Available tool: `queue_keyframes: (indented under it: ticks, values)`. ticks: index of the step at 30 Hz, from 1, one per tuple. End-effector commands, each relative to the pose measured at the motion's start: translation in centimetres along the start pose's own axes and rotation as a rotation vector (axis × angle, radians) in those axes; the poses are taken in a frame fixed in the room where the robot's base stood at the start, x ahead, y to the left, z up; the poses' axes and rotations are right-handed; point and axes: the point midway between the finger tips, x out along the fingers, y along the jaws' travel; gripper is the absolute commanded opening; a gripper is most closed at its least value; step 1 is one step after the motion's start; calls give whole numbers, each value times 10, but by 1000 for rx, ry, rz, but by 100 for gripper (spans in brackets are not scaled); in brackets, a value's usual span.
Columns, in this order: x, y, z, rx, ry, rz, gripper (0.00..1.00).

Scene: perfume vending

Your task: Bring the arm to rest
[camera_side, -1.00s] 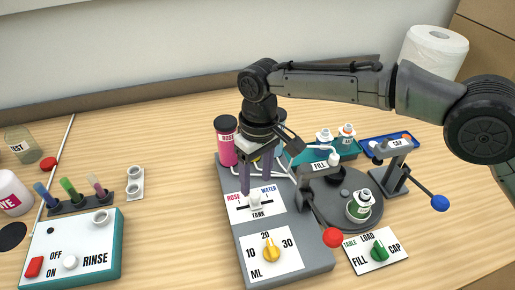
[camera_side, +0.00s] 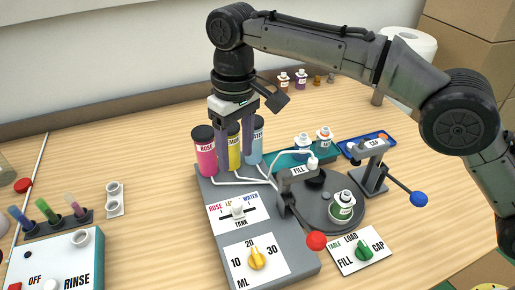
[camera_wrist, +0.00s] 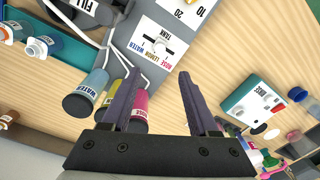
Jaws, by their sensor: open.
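My gripper (camera_side: 233,140) is open and empty, raised in the air in front of the tanks in the side view. In the wrist view its two dark fingers (camera_wrist: 158,105) stand apart with nothing between them. Behind the fingers are the pink rose tank (camera_side: 205,157), the yellow tank (camera_side: 234,158), partly hidden by a finger, and the blue water tank (camera_side: 256,140). Below the gripper is the grey dispenser (camera_side: 208,190) with its tank selector (camera_side: 237,211) and yellow ML knob (camera_side: 256,258).
A turntable (camera_side: 318,215) holds a green-and-white bottle (camera_side: 342,205). Beside it stand the red-knobbed fill lever (camera_side: 316,240), the blue-knobbed cap press (camera_side: 419,199) and a green table knob (camera_side: 364,249). A rinse box (camera_side: 55,262) and test-strip rack (camera_side: 57,222) are at left.

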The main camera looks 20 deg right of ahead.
Motion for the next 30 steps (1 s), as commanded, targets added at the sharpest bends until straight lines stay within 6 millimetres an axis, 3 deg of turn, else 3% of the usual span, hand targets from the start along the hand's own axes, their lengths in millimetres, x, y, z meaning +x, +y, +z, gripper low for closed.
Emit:
queue_keyframes:
  ticks: [5,8,11,13,18,21,25,30]
  values:
    - [0,1,0,1,0,0,60]
    - [-8,12,-2,21,14,-3,60]
    - [-42,32,-2,55,71,-14,60]
    - [-76,56,7,94,116,-20,60]
    - [-140,114,55,198,188,-19,60]
    - [-166,142,89,250,229,-14,60]
    - [-188,172,138,311,283,-3,60]
    - [-199,200,206,383,348,18,60]
